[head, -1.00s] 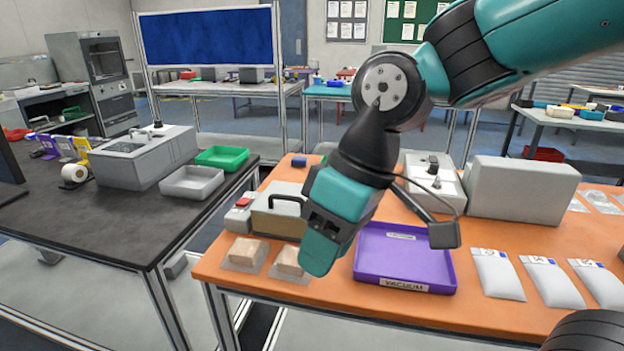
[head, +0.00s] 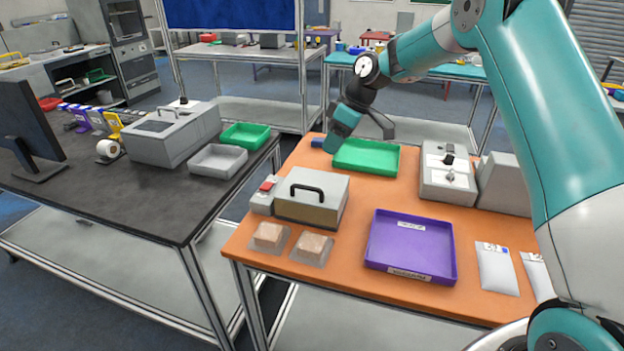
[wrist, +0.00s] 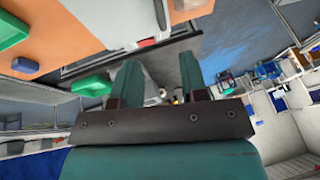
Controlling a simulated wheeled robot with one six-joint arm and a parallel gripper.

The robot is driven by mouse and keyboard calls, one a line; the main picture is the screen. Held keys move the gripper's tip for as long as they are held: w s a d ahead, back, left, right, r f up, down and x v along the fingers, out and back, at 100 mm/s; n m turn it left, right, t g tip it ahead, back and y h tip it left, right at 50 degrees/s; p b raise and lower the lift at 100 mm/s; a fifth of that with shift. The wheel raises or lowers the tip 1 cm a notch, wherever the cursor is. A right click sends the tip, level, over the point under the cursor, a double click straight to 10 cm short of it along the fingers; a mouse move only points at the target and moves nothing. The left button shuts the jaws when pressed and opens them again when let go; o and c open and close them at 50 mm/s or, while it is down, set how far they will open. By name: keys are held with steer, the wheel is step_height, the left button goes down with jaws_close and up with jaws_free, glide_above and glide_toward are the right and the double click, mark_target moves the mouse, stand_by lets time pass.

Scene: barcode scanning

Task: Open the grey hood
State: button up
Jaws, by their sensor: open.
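The grey hood (head: 318,187) is a box lid with a black arched handle on top. It sits shut over a tan-fronted unit at the left side of the orange table. My gripper (head: 330,147) is beyond the hood and a little to its right, at the table's far edge beside a green tray. It is apart from the handle. In the wrist view my gripper (wrist: 161,62) shows two separated teal fingers with nothing between them. The hood's handle is clear of the arm in the head view.
A small grey box with a red top (head: 263,192) adjoins the hood's left side. Two wrapped tan blocks (head: 270,235) lie in front. The green tray (head: 372,168) stands behind, a purple tray (head: 410,242) to the right. A grey machine (head: 448,178) stands at the right.

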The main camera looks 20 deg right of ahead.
mark_target(314, 189)
steer(key=p+x, duration=0.3)
steer(key=x, duration=0.9)
steer(key=shift+f, duration=0.2)
steer(key=shift+c, duration=0.2)
jaws_close()
